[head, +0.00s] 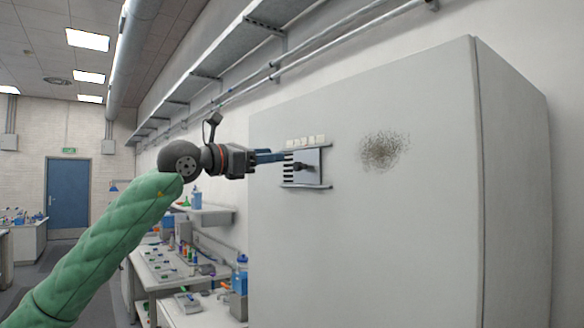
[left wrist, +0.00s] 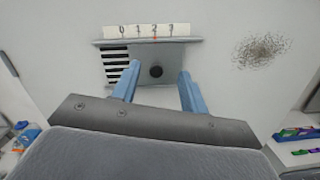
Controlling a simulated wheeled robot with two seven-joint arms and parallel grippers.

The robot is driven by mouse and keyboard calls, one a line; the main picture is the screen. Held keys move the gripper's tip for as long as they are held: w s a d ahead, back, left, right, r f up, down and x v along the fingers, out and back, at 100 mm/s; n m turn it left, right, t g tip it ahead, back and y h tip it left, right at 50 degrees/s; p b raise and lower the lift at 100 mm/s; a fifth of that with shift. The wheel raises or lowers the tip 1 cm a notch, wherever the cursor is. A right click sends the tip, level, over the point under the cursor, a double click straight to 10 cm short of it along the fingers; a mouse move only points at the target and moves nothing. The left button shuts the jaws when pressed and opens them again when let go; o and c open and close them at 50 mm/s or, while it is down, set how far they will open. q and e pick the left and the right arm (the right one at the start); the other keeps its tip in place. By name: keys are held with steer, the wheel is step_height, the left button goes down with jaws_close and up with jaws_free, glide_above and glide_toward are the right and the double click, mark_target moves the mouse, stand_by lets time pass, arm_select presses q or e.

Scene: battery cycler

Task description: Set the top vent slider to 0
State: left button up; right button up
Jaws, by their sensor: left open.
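The top vent slider is a grey plate (head: 308,166) with a dark round knob (left wrist: 156,71) on the front of a large pale cabinet. In the left wrist view a scale strip (left wrist: 138,30) reading 0 to 3 lies above it, and a small red mark (left wrist: 155,38) stands under the 2. Dark vent slots (left wrist: 117,66) show uncovered left of the plate. My left gripper (head: 282,156) is open, with its blue fingers pointing at the vent. In the left wrist view its fingertips (left wrist: 158,70) lie either side of the knob, apparently without touching it. My right gripper is out of view.
The pale cabinet (head: 410,240) fills the right side, with a dark speckled patch (head: 385,151) right of the vent. A cluttered lab bench (head: 165,278) stands left of it. Shelves and pipes run along the wall above. The cabinet front around the vent is otherwise clear.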

mark_target(295, 167)
arm_select(q)
steer(key=shift+y, duration=0.7)
steer(key=shift+w+d+f+p, duration=0.4)
steer(key=shift+w+d+p, duration=0.3)
steer(key=shift+w+d, duration=0.25)
steer(key=shift+w+d+f+p, duration=0.35)
steer(key=shift+w+d+p, duration=0.35)
steer(key=shift+d, duration=0.4)
steer(key=shift+w+d+f+p, duration=0.4)
steer(key=shift+w+d+p, duration=0.25)
steer(key=shift+w+d, duration=0.3)
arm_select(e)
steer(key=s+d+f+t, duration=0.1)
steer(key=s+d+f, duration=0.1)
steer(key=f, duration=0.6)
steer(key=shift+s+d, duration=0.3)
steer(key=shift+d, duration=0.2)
arm_select(q)
jaws_close()
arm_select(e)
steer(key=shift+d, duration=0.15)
